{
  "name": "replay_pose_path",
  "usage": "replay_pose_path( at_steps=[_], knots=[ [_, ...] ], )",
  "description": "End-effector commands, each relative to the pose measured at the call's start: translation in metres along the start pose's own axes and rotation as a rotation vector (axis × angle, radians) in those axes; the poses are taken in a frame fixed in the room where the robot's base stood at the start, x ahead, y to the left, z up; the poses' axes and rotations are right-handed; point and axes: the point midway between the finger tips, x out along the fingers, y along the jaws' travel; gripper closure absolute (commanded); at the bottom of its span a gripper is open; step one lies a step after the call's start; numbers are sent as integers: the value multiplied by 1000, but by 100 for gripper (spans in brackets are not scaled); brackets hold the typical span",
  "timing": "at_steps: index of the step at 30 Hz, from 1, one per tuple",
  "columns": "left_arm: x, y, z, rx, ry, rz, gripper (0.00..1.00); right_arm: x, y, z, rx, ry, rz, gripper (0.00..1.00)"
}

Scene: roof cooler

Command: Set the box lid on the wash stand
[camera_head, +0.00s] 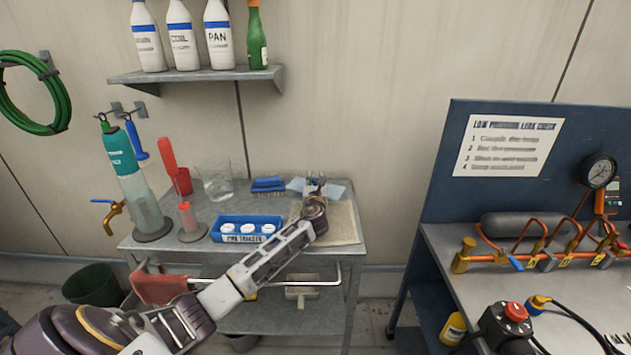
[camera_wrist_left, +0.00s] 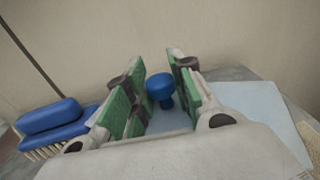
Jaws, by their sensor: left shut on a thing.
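The wash stand (camera_head: 350,254) is a grey metal table against the wall. The box lid (camera_head: 335,191) is a flat pale-blue plate at the back right of its top, partly hidden by my gripper. In the left wrist view the lid (camera_wrist_left: 255,112) shows with a round blue knob (camera_wrist_left: 160,88) standing between the green finger pads. My left gripper (camera_head: 315,184) points down over the lid and is shut on its knob. I cannot tell whether the lid touches the stand. The open blue box (camera_head: 246,238), with white round containers inside, stands at the stand's front. My right gripper is not in view.
A blue brush (camera_head: 268,186) lies just left of the lid. A beige mat (camera_head: 342,230) lies under my arm. A clear beaker (camera_head: 215,180), a red-handled tool (camera_head: 168,155) and a tall cylinder (camera_head: 140,195) crowd the left side. A shelf (camera_head: 198,75) of bottles hangs above.

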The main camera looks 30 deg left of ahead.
Motion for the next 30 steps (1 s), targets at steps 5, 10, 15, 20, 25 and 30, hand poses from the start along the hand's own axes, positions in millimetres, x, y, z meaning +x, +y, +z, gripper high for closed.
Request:
replay_pose_path(
  at_steps=[5, 10, 15, 20, 25, 30],
  knots=[
    [0, 0, 0, 0, 0, 0, 58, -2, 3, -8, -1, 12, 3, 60],
    [0, 0, 0, 0, 0, 0, 54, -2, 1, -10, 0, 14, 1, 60],
    [0, 0, 0, -1, 0, 0, 54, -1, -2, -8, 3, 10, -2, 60],
    [0, 0, 4, -2, 0, 0, 54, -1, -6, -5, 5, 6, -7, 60],
    [-5, 0, 9, 0, 1, -1, 54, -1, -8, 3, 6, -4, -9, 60],
    [-20, 0, 9, 0, 1, -2, 54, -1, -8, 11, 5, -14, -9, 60]
  ],
)
